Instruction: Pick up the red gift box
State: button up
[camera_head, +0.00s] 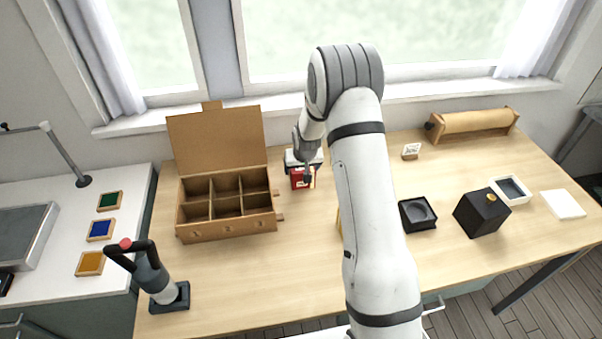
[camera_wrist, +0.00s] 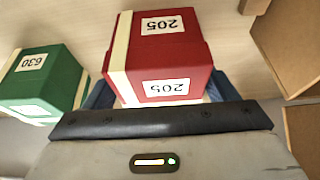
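The red gift box (camera_wrist: 160,58) has a cream band and white labels reading 205, upside down in the wrist view. In the head view the red gift box (camera_head: 302,178) is on or just above the table beside the wooden case. My gripper (camera_head: 305,160) is right at it. In the wrist view my gripper (camera_wrist: 160,95) has a dark blue finger on each side of the box's near end. Whether the fingers press on the box cannot be told. A green box (camera_wrist: 42,80) labelled 630 stands close by on the left in the wrist view.
A press tool (camera_head: 160,280) is at the front left. A black tray (camera_head: 417,215), black box (camera_head: 482,213) and paper roll (camera_head: 472,122) are on the right. The front middle table is clear.

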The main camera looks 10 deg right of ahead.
jog(key=c, duration=0.8)
jog(key=shift+r, duration=0.1)
